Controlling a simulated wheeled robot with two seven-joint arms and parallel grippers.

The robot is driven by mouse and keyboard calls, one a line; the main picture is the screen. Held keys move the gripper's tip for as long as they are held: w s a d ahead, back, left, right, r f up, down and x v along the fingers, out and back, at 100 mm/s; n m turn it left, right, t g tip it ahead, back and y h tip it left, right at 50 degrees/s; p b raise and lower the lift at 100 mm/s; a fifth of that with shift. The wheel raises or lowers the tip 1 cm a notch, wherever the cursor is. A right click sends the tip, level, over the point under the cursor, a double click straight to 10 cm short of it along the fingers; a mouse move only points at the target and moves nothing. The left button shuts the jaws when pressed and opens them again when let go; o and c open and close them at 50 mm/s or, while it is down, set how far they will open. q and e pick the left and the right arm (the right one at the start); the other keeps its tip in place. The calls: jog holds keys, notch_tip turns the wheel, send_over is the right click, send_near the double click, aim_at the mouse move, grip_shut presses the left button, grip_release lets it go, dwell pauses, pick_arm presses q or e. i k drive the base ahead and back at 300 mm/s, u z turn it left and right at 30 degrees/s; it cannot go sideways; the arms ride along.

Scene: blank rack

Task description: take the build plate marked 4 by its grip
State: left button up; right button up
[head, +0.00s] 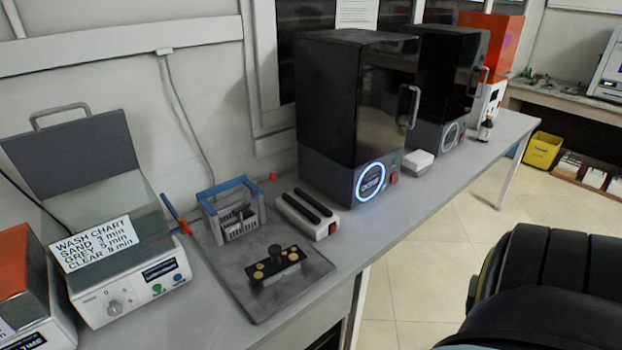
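No number 4 can be read on anything in the head view, so I cannot tell which thing is the build plate marked 4. A small black piece with several yellow round parts (277,264) sits on a grey mat (312,268) on the bench. Behind it, a blue-framed rack (232,186) holds grey and white items too small to make out. Neither of my grippers is in view.
A wash unit (127,290) with a raised lid and chart stands left on the bench (425,190). Two dark printers (325,110) (435,75) stand at the back; the nearer has a lit blue ring. A small white box (418,163) lies between. A yellow bin (543,150) is on the floor.

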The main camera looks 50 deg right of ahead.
aim_at(281, 263)
jog(key=z, duration=1.55)
jog(key=i, duration=0.15)
jog(key=z, duration=1.7)
jog(key=i, duration=1.6)
jog(key=u, duration=3.05)
